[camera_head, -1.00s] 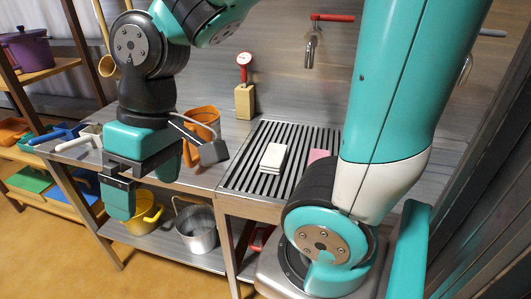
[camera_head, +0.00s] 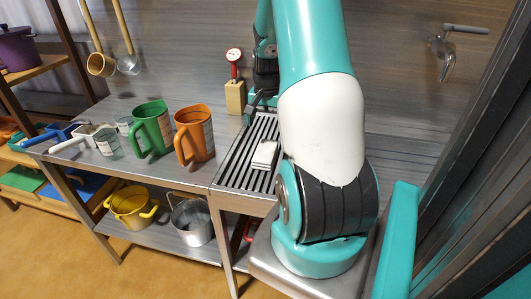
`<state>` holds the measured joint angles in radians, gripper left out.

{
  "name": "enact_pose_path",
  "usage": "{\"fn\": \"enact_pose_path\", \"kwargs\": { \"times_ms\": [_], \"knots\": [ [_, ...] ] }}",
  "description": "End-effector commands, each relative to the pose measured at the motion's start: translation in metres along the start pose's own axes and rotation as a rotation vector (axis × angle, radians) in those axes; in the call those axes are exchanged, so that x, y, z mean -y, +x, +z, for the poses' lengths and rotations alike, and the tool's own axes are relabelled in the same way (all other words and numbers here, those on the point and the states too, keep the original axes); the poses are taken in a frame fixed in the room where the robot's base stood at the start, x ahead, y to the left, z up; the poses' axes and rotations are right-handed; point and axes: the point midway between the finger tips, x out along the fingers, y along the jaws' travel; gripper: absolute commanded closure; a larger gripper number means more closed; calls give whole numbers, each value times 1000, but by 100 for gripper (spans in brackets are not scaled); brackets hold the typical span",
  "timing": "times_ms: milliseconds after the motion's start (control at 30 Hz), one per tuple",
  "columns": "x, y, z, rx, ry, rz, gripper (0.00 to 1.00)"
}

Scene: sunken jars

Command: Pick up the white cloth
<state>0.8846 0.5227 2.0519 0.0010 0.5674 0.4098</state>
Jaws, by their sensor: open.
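The white cloth (camera_head: 265,154) lies folded into a small flat block on the slatted drain rack (camera_head: 234,166), beside my arm's base. Its right edge is close to my arm in the picture. My gripper (camera_head: 259,108) shows only in part behind my arm, above the far end of the rack. It is open and apart from the cloth, farther back. The rest of the gripper and the right part of the rack are hidden by my arm.
A green jug (camera_head: 151,128) and an orange jug (camera_head: 195,134) stand on the steel counter left of the rack. A wooden block with a red dial thermometer (camera_head: 234,62) stands behind the rack. A tap (camera_head: 446,60) juts from the wall at right.

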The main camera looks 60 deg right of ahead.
Motion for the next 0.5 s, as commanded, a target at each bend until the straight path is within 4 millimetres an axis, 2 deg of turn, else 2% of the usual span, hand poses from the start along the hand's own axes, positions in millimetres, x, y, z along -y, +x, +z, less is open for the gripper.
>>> {"fn": "enact_pose_path", "kwargs": {
  "times_ms": [100,200,500],
  "knots": [
    [0,26,2,6,-2,2,4],
    [0,43,1,5,-2,1,4],
    [2,67,2,3,-3,1,4]
  ]
}}
